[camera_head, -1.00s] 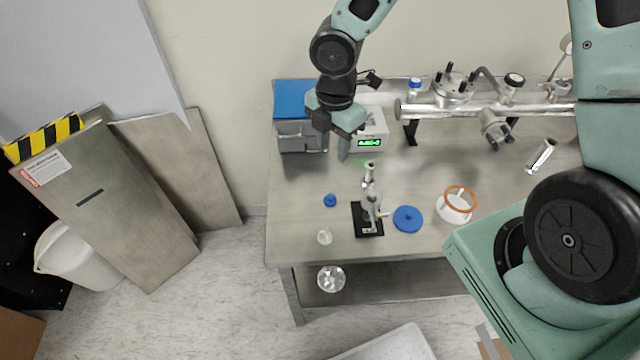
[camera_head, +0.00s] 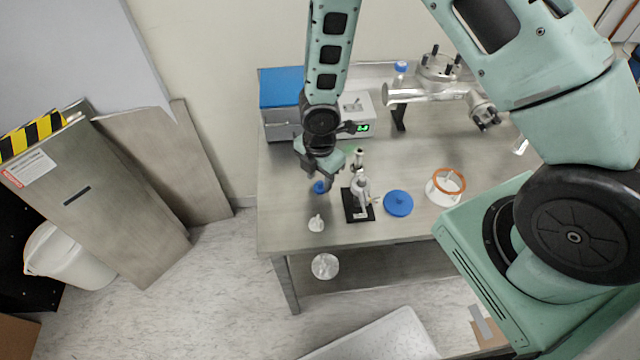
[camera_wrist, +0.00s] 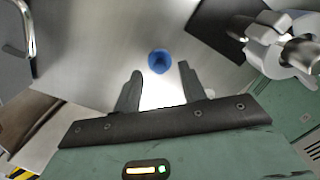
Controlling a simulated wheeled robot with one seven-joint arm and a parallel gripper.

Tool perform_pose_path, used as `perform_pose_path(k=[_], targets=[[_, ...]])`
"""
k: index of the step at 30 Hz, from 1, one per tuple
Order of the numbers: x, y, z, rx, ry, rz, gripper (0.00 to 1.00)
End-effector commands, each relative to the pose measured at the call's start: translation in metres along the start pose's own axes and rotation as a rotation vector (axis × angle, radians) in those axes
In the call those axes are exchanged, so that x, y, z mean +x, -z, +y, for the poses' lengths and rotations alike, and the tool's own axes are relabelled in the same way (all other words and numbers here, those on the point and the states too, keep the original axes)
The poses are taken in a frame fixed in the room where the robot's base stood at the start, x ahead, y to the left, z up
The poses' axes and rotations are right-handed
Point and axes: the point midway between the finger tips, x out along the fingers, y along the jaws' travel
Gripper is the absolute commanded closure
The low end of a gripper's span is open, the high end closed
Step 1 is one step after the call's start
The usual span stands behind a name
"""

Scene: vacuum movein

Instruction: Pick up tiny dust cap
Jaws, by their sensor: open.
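The tiny dust cap is a small round blue piece (camera_head: 320,187) lying on the table near its left side, left of the black-based metal fitting. In the wrist view the blue cap (camera_wrist: 160,61) lies a little beyond the fingertips and between their lines. My gripper (camera_head: 325,180) is above the table close to the cap and partly covers it in the head view. In the wrist view my gripper (camera_wrist: 160,72) has its two dark fingers apart with nothing between them.
A metal fitting on a black base (camera_head: 358,204) stands right of the cap. A larger blue disc (camera_head: 398,203), a white jar with an orange rim (camera_head: 446,188) and a small white piece (camera_head: 316,223) are nearby. A blue-topped box (camera_head: 280,88) stands behind.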

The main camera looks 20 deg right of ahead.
Motion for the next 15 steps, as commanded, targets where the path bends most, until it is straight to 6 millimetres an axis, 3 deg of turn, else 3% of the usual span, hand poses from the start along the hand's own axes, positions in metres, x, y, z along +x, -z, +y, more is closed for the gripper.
perform_pose_path(k=[4,12,15], targets=[[0.015,-0.001,0.0,0.0,0.002,-0.002,0.59],[0.018,-0.001,0.0,0.001,-0.001,0.0,0.59],[0.018,-0.001,0.0,0.001,0.0,0.0,0.87]])
